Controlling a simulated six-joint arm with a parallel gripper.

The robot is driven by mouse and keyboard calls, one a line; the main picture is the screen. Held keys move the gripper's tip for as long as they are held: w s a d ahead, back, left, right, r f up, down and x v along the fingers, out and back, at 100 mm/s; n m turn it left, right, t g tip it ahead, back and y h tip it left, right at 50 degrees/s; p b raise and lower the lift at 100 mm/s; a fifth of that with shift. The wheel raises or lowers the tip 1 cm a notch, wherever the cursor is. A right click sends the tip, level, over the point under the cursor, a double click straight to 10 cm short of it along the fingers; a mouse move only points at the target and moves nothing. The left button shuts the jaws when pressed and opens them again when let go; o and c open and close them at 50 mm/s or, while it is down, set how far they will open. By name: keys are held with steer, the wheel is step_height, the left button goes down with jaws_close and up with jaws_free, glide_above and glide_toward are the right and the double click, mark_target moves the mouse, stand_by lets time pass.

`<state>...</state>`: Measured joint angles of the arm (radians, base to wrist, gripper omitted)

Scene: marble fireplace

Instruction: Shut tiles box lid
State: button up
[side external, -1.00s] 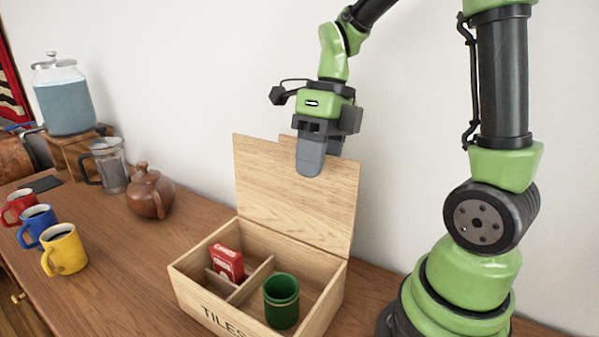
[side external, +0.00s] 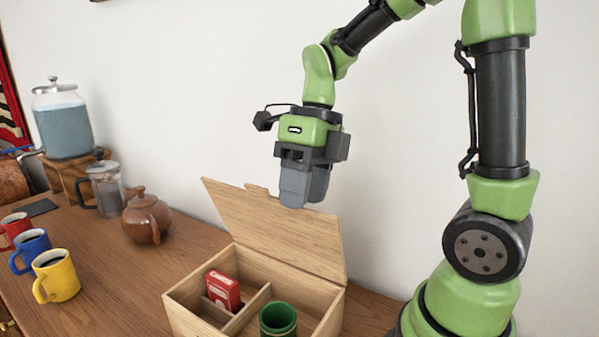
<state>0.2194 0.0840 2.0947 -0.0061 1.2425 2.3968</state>
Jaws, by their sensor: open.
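The wooden tiles box (side external: 188,318) stands on the wooden counter. Its lid (side external: 270,232) is up at the back, hinged along the rear edge and tilted away from the box. Inside, a red card pack (side external: 223,289) stands in a left compartment and a green cup (side external: 278,319) in the right one. My gripper (side external: 304,190) points down at the lid's top edge, in front of part of it. Its fingers overlap the lid's upper edge in the picture; I cannot tell whether they touch it. It holds nothing that I can see.
A brown teapot (side external: 147,217), a glass press (side external: 106,190) and a water dispenser (side external: 64,122) stand at the left. Yellow (side external: 57,276), blue (side external: 33,252) and red (side external: 14,229) mugs line the left front. A plain wall rises behind the box.

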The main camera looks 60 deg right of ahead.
step_height(320, 180, up, 8)
stand_by(0.5)
steer(key=shift+r, duration=0.1)
stand_by(1.2)
steer(key=s+a+f+n+t, duration=0.1)
steer(key=s+n+t, duration=0.2)
steer(key=n, duration=1.3)
steer(key=s+a+f+n+t+h, duration=0.1)
steer(key=s+n+t, duration=0.3)
steer(key=n, duration=1.2)
steer(key=shift+s+a, duration=0.35)
